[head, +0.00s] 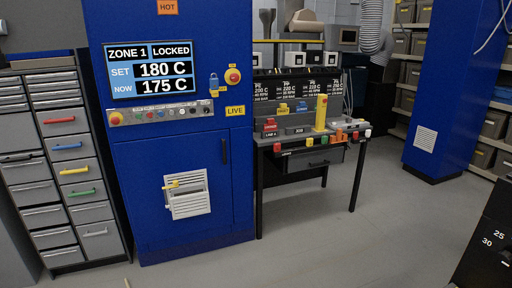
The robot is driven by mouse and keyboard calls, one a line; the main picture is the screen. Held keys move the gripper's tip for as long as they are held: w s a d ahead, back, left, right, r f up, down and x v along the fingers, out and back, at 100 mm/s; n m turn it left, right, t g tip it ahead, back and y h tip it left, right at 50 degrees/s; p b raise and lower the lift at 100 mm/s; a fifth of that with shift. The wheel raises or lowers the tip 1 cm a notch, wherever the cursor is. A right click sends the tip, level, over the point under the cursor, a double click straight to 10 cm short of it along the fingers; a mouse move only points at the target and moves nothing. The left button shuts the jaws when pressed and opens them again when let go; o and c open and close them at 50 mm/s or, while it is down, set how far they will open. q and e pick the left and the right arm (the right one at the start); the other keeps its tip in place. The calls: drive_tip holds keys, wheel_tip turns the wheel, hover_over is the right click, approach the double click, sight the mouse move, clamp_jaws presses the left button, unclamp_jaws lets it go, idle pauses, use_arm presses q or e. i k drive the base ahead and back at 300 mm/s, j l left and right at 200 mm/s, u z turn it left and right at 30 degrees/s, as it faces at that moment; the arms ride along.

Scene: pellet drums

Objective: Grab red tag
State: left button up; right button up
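A small red piece with pale lettering (270,125), which looks like a tag, stands at the left of the dark workbench (310,160). A yellow tag-like piece (283,108) and a blue one (301,106) are at the back of the bench. Neither of my grippers is in view.
A blue cabinet (140,200) with a screen reading LOCKED (150,70) and a blue padlock (213,82) stands left of the bench. A grey drawer unit (70,170) is farther left. A blue column (450,90) stands right. The grey floor (300,255) in front is clear.

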sight(270, 126)
drive_tip(key=i, duration=2.4)
drive_tip(key=i+l+u, duration=0.1)
drive_tip(key=i+u, duration=0.2)
drive_tip(key=i, duration=0.2)
drive_tip(key=i+l+u, duration=0.3)
drive_tip(key=i, duration=0.25)
drive_tip(key=i+l+u, duration=0.25)
drive_tip(key=i, duration=0.25)
